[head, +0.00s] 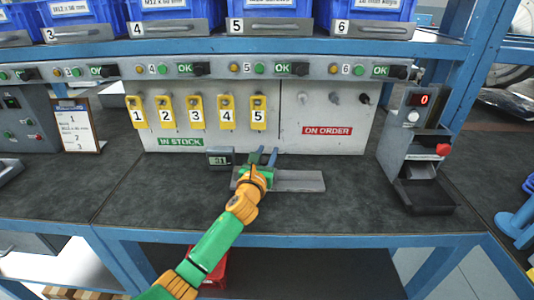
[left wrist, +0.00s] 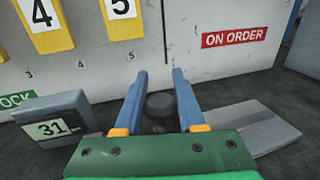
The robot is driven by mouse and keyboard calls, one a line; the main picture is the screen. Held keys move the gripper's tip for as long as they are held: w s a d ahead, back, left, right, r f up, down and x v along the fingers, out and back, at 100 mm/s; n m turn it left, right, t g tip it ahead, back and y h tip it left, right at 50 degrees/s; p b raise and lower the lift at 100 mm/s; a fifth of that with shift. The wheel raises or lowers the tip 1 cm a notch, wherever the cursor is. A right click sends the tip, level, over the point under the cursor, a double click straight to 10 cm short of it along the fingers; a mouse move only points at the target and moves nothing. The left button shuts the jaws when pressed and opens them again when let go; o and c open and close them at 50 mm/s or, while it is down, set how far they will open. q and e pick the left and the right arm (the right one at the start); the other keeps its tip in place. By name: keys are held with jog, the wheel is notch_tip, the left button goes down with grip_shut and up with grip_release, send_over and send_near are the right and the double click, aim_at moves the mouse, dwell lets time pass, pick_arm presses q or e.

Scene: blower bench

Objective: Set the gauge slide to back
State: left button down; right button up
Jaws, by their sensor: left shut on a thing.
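The gauge is a flat grey metal base (head: 300,181) on the bench, with a small display (head: 219,160) at its left end. In the left wrist view the display (left wrist: 56,127) reads 31. A dark round slide knob (left wrist: 160,104) stands between the blue fingers of my left gripper (head: 264,155). The left gripper is shut on this knob, and its fingers point toward the back panel. In the head view my gripper hides the knob and part of the base. My right gripper is not in view.
Behind the gauge stands a grey panel with yellow numbered tags (head: 195,112) and a red ON ORDER label (head: 327,131). A grey device with a red knob (head: 418,150) stands to the right. Blue bins (head: 265,17) line the shelf above.

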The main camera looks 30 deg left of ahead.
pick_arm(q)
jog(key=w+d, duration=0.2)
jog(key=d, duration=0.1)
jog(key=w+d, duration=0.1)
jog(key=d, duration=0.1)
jog(key=shift+w+d+b, duration=0.15)
jog(key=shift+d+b, duration=0.05)
jog(key=shift+b, duration=0.1)
jog(key=shift+a, duration=0.1)
jog(key=c, duration=0.8)
grip_release()
jog(key=shift+c, duration=0.2)
jog(key=o, duration=0.3)
jog(key=shift+o, duration=0.2)
jog(key=shift+w+d, duration=0.1)
jog(key=shift+d, duration=0.15)
